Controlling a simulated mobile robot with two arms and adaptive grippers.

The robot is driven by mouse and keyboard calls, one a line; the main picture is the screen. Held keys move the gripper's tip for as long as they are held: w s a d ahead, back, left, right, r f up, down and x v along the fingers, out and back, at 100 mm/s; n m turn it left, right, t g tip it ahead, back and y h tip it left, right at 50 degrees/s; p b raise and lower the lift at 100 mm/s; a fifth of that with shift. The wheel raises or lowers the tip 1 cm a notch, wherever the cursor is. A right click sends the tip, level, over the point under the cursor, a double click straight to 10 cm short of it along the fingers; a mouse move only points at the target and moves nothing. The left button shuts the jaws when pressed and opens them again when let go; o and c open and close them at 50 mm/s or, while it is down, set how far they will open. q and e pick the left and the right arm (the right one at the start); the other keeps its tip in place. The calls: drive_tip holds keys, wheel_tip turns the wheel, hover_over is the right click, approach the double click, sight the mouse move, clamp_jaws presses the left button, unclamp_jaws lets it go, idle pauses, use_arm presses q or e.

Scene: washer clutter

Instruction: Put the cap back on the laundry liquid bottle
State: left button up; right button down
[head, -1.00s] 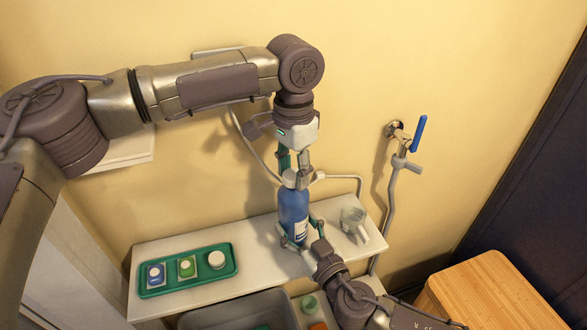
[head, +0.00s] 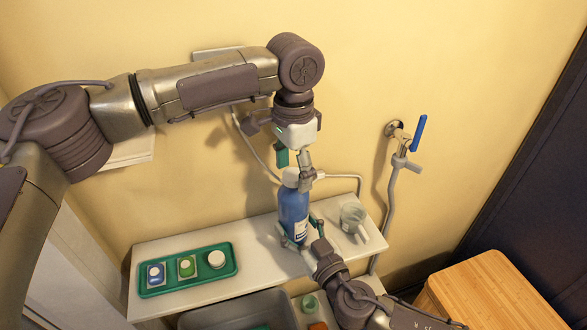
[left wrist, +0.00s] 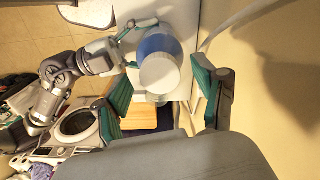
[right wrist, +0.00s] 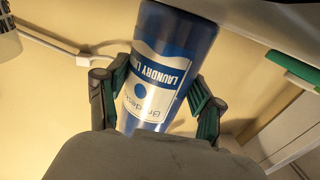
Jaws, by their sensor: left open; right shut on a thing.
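The blue laundry liquid bottle (head: 293,217) stands upright on the white shelf. It also shows in the left wrist view (left wrist: 155,43) and, with its label, in the right wrist view (right wrist: 160,70). A white cap (left wrist: 160,73) sits over the bottle's top; whether it is fully seated I cannot tell. My left gripper (head: 295,168) is open above the bottle, its fingers on either side of the cap with gaps showing in the left wrist view. My right gripper (head: 303,239) is shut around the bottle's lower body from the front.
A green tray (head: 190,287) with small blue and green packs and a white round piece lies left on the shelf (head: 150,255). A clear cup (head: 352,216) stands close right of the bottle. A grey bin (head: 215,320) is in front. A blue-handled tap (head: 418,133) is on the wall.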

use_arm(q)
wheel_tip(320, 180, up, 12)
idle(0.4)
use_arm(e)
drive_tip(key=shift+c, duration=0.4)
unclamp_jaws()
use_arm(q)
drive_tip(key=shift+f, duration=0.1)
use_arm(e)
drive_tip(key=v, duration=1.2)
